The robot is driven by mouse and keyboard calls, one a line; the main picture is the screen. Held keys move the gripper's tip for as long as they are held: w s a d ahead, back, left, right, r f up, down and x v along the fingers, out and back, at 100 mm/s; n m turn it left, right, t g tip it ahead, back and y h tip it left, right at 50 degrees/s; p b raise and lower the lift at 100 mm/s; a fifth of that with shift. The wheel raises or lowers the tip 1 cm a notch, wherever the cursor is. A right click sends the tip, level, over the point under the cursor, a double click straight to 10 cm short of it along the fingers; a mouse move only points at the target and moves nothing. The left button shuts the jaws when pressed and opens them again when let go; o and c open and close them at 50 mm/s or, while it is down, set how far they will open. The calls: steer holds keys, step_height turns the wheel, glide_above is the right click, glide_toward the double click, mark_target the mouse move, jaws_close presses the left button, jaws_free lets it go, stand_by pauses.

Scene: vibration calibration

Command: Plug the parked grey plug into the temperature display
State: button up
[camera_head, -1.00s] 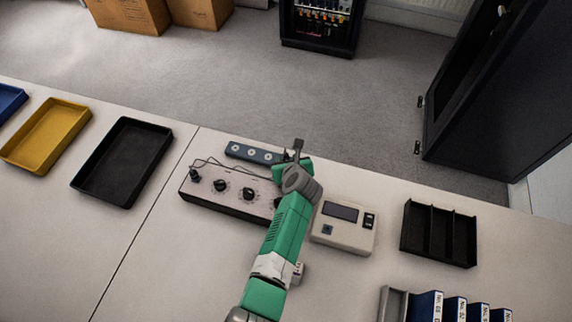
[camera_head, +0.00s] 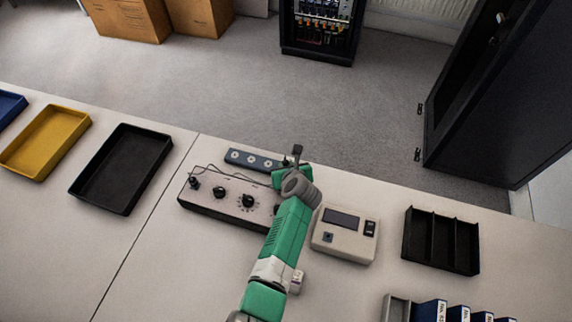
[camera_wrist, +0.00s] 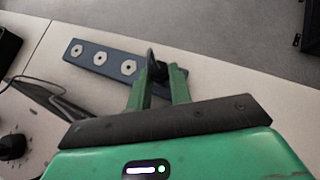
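The dark blue parking strip (camera_head: 250,159) with several pale round sockets lies at the back of the table; it also shows in the wrist view (camera_wrist: 88,55). A dark grey plug (camera_wrist: 156,68) stands at its right end. My gripper (camera_wrist: 160,76) has its green fingers on either side of this plug; whether they press on it is unclear. The temperature display (camera_head: 345,233), a beige box with a dark screen and a small dark socket, stands to the right of my arm.
A control box with black knobs (camera_head: 228,205) and a thin dark cable lies left of my arm. A black divided tray (camera_head: 441,263) is at the right, with blue binders (camera_head: 430,312) in front. Black (camera_head: 121,168) and yellow (camera_head: 45,142) trays lie left. Table is bare between display and divided tray.

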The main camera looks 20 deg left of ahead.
jaws_close()
steer(key=shift+r+p, duration=0.25)
steer(key=shift+p, duration=0.25)
step_height(320, 180, up, 4)
steer(key=p, duration=0.4)
steer(key=shift+f, duration=0.2)
